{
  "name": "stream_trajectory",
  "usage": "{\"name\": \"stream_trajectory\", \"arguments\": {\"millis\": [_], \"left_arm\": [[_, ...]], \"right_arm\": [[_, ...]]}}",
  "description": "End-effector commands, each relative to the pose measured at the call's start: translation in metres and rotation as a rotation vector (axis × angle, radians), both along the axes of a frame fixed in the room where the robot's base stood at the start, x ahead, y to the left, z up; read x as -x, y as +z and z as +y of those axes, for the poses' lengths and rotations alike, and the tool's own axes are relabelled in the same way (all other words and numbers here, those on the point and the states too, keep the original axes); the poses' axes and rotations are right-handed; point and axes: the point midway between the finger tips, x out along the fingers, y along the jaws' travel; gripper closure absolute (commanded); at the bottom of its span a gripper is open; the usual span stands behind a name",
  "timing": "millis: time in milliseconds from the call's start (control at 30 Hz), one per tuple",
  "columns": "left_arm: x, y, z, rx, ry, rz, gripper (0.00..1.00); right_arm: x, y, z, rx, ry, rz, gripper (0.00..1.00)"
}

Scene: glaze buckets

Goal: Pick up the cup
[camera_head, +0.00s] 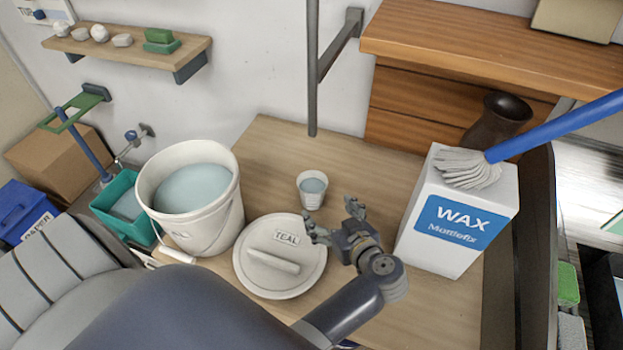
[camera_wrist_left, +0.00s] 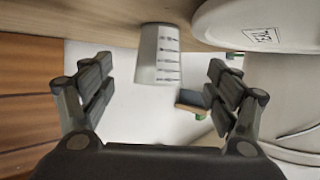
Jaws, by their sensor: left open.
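A small white cup (camera_head: 311,191) with pale blue content stands on the wooden table, behind the lid and right of the bucket. In the left wrist view the cup (camera_wrist_left: 158,58) shows dark marks on its side and lies ahead, between the lines of my two fingers. I see no contact with the cup. My right gripper is not in view.
A bucket (camera_head: 221,217) of pale blue glaze stands at the left. A lid marked TEAL (camera_head: 306,262) lies in front of the cup. A white WAX box (camera_head: 416,241) stands right, with a blue-handled mop head (camera_head: 465,169) over it. Bare table (camera_head: 262,150) lies behind the cup.

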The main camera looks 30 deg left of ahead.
Motion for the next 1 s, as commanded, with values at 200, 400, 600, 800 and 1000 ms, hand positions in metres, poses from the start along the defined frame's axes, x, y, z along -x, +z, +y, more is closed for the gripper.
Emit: {"name": "stream_trajectory", "arguments": {"millis": [200,400,600,800,1000], "left_arm": [[-0.008,-0.010,0.013,-0.001,0.002,-0.002,0.19],[-0.020,-0.020,0.033,-0.002,0.001,-0.003,0.19],[-0.026,-0.022,0.042,0.000,0.000,-0.002,0.19],[-0.032,-0.030,0.052,-0.001,0.000,-0.002,0.19],[-0.044,-0.040,0.072,-0.001,-0.001,-0.002,0.19]], "right_arm": [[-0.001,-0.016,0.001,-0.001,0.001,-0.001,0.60],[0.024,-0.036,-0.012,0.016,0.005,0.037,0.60],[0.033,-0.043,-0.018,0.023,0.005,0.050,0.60],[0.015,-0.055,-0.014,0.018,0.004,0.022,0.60],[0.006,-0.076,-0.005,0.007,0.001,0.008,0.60]]}}
